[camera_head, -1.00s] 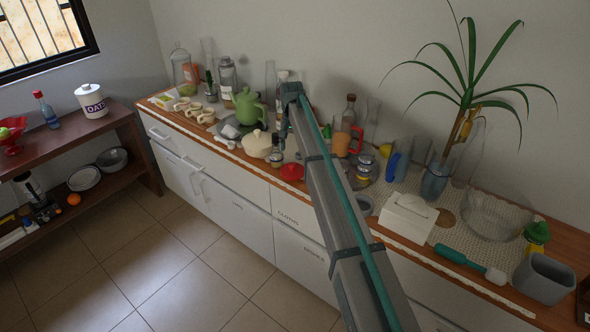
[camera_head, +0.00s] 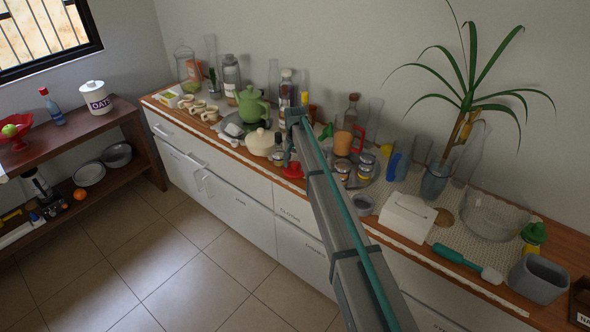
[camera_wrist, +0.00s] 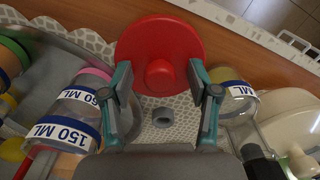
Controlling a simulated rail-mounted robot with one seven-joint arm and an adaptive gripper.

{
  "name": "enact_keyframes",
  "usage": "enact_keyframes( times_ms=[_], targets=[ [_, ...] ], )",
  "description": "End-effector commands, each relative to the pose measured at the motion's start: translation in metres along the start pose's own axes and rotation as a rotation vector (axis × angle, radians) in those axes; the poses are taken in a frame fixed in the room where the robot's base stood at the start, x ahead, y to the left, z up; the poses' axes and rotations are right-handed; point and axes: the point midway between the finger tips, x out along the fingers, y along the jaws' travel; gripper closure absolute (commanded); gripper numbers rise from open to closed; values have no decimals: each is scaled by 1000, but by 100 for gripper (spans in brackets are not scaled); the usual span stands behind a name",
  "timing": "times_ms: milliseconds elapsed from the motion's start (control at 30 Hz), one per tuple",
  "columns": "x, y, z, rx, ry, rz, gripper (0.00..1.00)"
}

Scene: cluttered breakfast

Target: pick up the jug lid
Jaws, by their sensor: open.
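The jug lid appears to be the red round disc with a raised centre knob (camera_wrist: 160,74) in the wrist view. It lies at the counter's front edge, partly over wood and partly over the patterned mat. In the head view it is a small red shape (camera_head: 293,171), partly hidden by my arm. My gripper (camera_wrist: 159,70) is open and empty, with one fingertip on each side of the knob, seen over the lid. I cannot tell the height gap between fingertips and lid. The likely jug (camera_head: 344,138), with orange contents and a red handle, stands behind to the right.
Labelled measuring jars (camera_wrist: 75,118) stand close left of my gripper in the wrist view. Another jar (camera_wrist: 236,100) and a cream pot (camera_wrist: 285,115) are close right. A small grey ring (camera_wrist: 163,117) lies between the fingers. A green teapot (camera_head: 249,104) stands farther left on the counter.

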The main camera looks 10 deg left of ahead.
Motion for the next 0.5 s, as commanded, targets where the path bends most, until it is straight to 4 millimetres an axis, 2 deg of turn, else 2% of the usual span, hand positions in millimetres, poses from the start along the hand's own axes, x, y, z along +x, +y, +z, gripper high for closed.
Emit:
enact_keyframes(
  times_ms=[67, 400, 433, 500],
  targets=[
    [0, 0, 0, 0, 0, 0, 39],
    [0, 0, 0, 0, 0, 0, 96],
    [0, 0, 0, 0, 0, 0, 100],
    [0, 0, 0, 0, 0, 0, 100]
  ],
)
